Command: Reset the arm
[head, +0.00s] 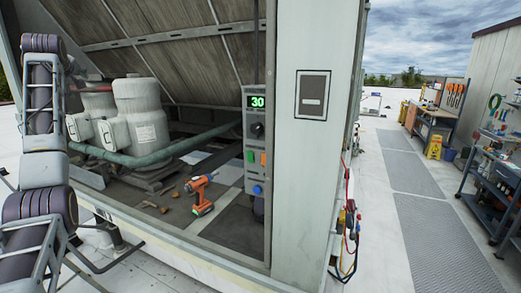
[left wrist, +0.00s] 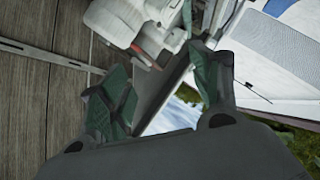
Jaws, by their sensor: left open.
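My left arm (head: 42,165) stands raised along the left edge of the head view, in front of the open cooler housing. Its gripper cannot be made out there. In the left wrist view my left gripper (left wrist: 157,78) has its two green fingers spread apart, with no object held between them. Behind the fingers are wooden-looking panels, white machinery and a strip of sky. My right arm and gripper are in neither view.
The cooler housing holds pale motor units (head: 140,115), a green pipe (head: 165,152) and an orange drill (head: 201,194) on its floor. A control box (head: 256,145) reads 30. Beyond the grey post (head: 312,150), a walkway (head: 415,170) is clear; a blue cart (head: 495,185) stands right.

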